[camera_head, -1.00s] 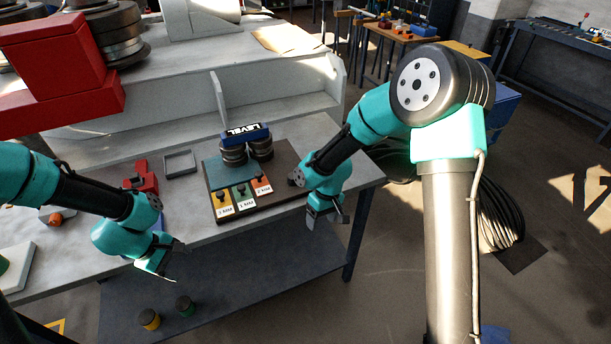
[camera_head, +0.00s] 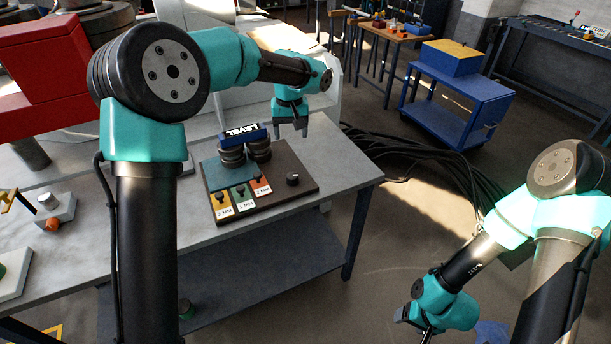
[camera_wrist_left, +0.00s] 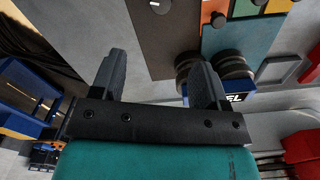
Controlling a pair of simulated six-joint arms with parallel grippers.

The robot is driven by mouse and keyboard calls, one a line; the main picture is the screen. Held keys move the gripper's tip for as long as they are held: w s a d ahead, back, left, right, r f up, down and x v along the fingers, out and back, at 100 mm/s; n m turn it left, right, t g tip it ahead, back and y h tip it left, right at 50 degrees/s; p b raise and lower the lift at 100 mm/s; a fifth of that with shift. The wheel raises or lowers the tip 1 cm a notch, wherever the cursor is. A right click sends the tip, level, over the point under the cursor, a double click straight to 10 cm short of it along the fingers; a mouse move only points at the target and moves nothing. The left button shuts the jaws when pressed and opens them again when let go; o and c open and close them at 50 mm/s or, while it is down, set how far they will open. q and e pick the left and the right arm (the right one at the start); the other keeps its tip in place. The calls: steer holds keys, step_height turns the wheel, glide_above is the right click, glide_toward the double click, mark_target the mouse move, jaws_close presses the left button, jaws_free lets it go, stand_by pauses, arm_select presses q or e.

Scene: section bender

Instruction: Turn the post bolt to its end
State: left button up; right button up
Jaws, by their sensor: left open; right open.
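No part is clearly marked as the post bolt. A round black knob (camera_head: 292,180) with a pale mark stands on the right of the brown board (camera_head: 308,190), and its top shows in the left wrist view (camera_wrist_left: 158,5). A blue level (camera_head: 244,134) rests across two dark round posts (camera_head: 232,158) on the board. My left gripper (camera_head: 291,128) is open and empty, right of the level and behind the board. In the left wrist view its fingers (camera_wrist_left: 158,75) are apart, the right one overlapping the posts. My right gripper (camera_head: 415,322) is open, low beyond the bench's right side.
Three coloured tabs (camera_head: 240,196) with small black knobs sit on the board's front. A grey box with an orange knob (camera_head: 53,224) is at the left. The bench's right end (camera_head: 345,185) is clear. A blue cart (camera_head: 458,95) stands beyond, with cables on the floor.

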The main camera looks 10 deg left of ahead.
arm_select(q)
steer(key=shift+a+f, duration=0.1)
steer(key=shift+f, duration=0.05)
glide_toward(292, 175)
step_height(292, 175, down, 10)
steer(key=shift+f, duration=0.1)
stand_by(0.6)
steer(key=shift+c, duration=0.2)
steer(key=c, duration=0.9)
